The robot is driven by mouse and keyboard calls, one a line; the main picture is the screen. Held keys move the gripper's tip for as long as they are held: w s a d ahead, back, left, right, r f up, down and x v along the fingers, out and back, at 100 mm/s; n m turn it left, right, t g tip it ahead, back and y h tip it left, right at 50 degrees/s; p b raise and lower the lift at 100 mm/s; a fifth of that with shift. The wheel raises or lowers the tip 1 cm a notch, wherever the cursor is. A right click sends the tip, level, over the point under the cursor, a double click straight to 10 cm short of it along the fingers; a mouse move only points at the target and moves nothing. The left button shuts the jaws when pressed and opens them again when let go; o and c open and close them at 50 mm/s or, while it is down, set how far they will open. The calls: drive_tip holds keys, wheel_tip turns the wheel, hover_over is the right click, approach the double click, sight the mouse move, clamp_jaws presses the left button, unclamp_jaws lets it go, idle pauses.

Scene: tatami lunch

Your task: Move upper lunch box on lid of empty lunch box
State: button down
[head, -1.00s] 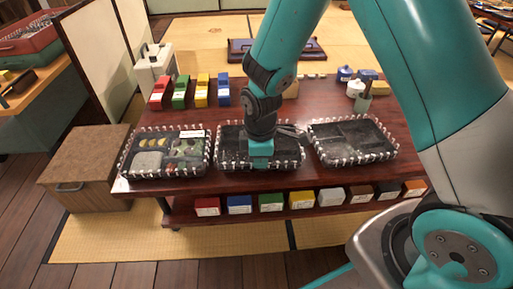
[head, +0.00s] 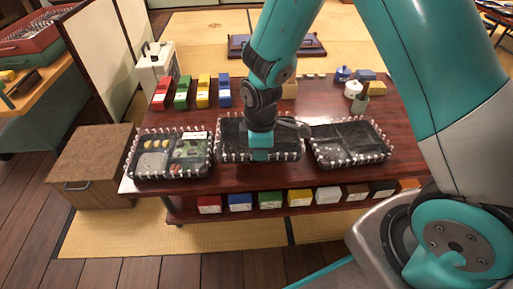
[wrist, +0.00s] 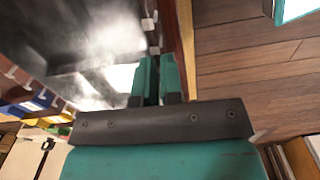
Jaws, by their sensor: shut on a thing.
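Three dark, clear-topped lunch boxes with pale beaded rims show in a row on the low red-brown table. The left lunch box (head: 146,168) shows food in compartments. The middle lunch box (head: 228,140) and the right lunch box (head: 350,142) look dark, with no clear food. My gripper (head: 259,153) points down and is shut on the front edge of the middle box. In the wrist view, the jaws (wrist: 156,75) are close together at the edge of a hazy, shiny surface. My arm hides part of the middle box. I cannot tell which boxes are stacked.
Colored blocks (head: 202,90) stand behind the left box. A small pot (head: 353,90) and a blue lidded jar (head: 343,74) stand at the back right. Several colored boxes (head: 270,200) line the lower shelf. A brown cabinet (head: 90,160) is at left.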

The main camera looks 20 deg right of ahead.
drive_tip(key=shift+r+p, duration=1.05)
drive_tip(key=shift+r, duration=0.15)
